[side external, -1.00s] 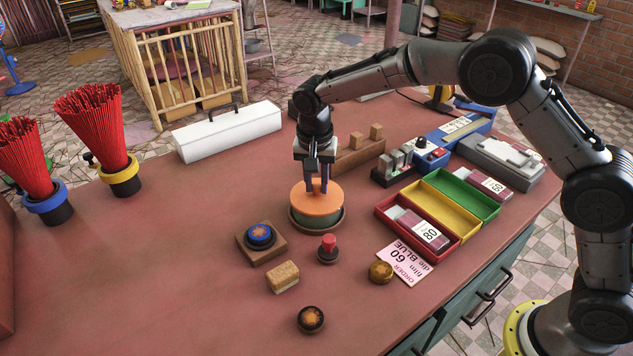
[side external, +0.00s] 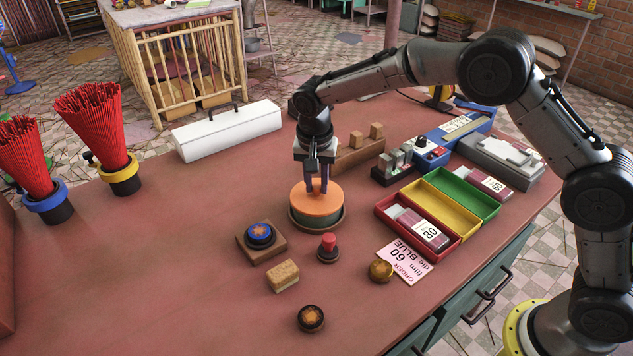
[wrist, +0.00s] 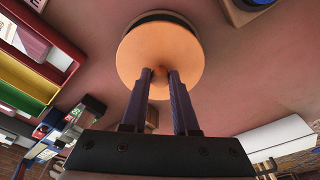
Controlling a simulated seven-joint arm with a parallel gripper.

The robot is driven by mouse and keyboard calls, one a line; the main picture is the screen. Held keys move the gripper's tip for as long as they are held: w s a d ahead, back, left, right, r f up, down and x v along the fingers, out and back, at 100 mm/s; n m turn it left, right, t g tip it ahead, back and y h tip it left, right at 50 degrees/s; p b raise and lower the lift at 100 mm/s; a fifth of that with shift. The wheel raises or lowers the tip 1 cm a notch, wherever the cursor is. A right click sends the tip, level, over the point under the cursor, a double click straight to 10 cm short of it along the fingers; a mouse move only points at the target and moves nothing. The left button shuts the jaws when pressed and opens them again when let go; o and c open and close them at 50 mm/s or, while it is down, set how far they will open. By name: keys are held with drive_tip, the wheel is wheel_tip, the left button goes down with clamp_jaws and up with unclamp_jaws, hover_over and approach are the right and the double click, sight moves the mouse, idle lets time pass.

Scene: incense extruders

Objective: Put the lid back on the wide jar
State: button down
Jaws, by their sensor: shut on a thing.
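The orange round lid (side external: 310,201) sits over the wide dark green jar (side external: 318,221), which stands on the red table in a brown ring or saucer. The lid looks level and seems to rest on the jar. My gripper (side external: 318,190) points straight down at the lid's centre. In the wrist view my gripper (wrist: 158,72) has its two fingers closed around a small knob (wrist: 157,71) in the middle of the lid (wrist: 160,55). A dark rim of the jar shows past the lid's far edge. Whether the lid is fully seated cannot be seen.
A blue-topped piece on a wooden block (side external: 262,241) and a red-knobbed stamp (side external: 328,248) stand close in front of the jar. A wooden block with pegs (side external: 358,152) is behind. Coloured trays (side external: 440,204) lie to the right.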

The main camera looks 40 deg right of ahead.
drive_tip(key=shift+c, duration=0.6)
unclamp_jaws()
drive_tip(key=shift+r, duration=0.1)
drive_tip(key=shift+r, duration=3.45)
clamp_jaws()
